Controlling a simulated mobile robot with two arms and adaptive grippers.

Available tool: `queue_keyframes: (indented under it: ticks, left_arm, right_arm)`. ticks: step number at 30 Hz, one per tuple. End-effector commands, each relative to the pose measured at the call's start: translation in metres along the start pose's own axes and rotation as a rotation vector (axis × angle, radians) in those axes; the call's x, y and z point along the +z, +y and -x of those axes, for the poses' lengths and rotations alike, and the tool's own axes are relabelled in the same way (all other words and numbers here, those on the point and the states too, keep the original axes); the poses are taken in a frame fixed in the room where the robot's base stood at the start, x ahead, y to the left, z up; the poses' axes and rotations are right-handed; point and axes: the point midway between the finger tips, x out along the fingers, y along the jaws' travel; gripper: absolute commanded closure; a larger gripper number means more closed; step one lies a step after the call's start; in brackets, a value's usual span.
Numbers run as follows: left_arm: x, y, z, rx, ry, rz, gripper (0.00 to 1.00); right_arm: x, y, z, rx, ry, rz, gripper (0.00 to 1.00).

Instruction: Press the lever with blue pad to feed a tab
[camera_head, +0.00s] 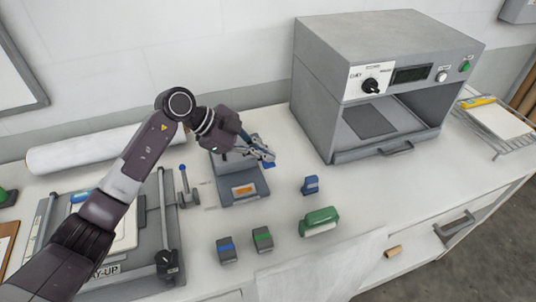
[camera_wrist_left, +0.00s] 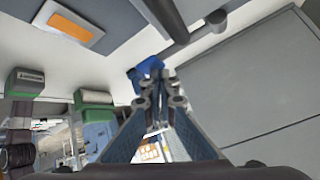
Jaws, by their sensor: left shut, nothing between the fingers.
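A grey tab dispenser (camera_head: 240,190) with an orange label stands left of centre on the bench. It also shows at the top left of the left wrist view (camera_wrist_left: 75,25). My left gripper (camera_head: 264,157) is above its right rear side, shut and empty, with its fingers pointing right. In the left wrist view the shut fingertips (camera_wrist_left: 157,95) are at the centre. A dark bar (camera_wrist_left: 165,20) crosses the top there, apart in the picture from the tips. My right gripper is not seen.
A grey press (camera_head: 390,85) stands at the right rear. A lay-up board (camera_head: 150,270) and a blue-knobbed lever (camera_head: 185,188) are at left.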

Motion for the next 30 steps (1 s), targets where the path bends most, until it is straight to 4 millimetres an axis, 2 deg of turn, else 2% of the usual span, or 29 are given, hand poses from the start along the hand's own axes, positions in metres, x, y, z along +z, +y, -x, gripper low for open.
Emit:
queue_keyframes:
  ticks: [18,30]
  left_arm:
    - [-0.018,-0.017,0.024,0.000,-0.001,0.001,1.00]
    - [-0.018,-0.018,0.025,0.000,0.000,0.000,1.00]
  right_arm:
    - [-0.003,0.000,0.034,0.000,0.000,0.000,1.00]
    - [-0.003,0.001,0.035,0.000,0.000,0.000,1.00]
